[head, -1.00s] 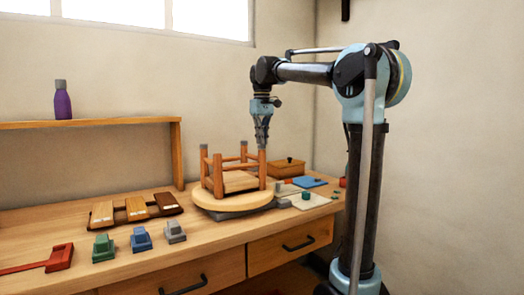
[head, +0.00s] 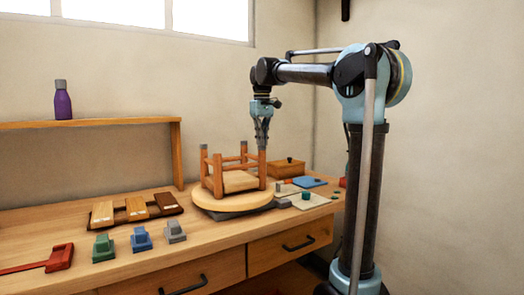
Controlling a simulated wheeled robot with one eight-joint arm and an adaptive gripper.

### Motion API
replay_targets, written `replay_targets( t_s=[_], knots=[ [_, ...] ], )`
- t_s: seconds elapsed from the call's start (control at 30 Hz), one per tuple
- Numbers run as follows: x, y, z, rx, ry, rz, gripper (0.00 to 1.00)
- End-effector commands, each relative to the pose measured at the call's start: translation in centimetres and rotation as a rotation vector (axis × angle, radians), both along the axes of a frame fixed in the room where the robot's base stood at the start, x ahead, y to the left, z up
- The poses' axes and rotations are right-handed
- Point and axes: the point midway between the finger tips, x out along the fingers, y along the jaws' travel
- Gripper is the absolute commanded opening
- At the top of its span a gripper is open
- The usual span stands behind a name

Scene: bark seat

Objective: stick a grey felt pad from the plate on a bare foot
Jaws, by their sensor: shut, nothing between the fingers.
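An upside-down wooden stool (head: 239,182) lies on a round pale turntable (head: 232,205), its feet pointing up. Grey caps show on the near left foot (head: 204,148) and on a far foot (head: 243,144). My gripper (head: 262,144) points down, shut and empty, just over the near right foot (head: 262,155). The fingertips hide part of that foot's top, and I cannot tell whether they touch it or whether a pad sits there. A pale plate (head: 318,201) lies right of the turntable with a small green piece (head: 306,196) on it. No loose grey pad is distinguishable there.
A wooden box (head: 287,167) and a blue plate (head: 309,182) are behind right. Green (head: 103,247), blue (head: 141,239) and grey (head: 175,231) blocks, a red tool (head: 59,258) and a rack of wood samples (head: 134,208) are left.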

Motion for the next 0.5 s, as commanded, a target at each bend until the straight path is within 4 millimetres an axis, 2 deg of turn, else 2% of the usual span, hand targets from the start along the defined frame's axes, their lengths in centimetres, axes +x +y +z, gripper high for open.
replay_targets(
  t_s=[0.5],
  knots=[
    [0.02, 0.01, 0.30, 0.000, 0.000, 0.000, 0.00]
  ],
)
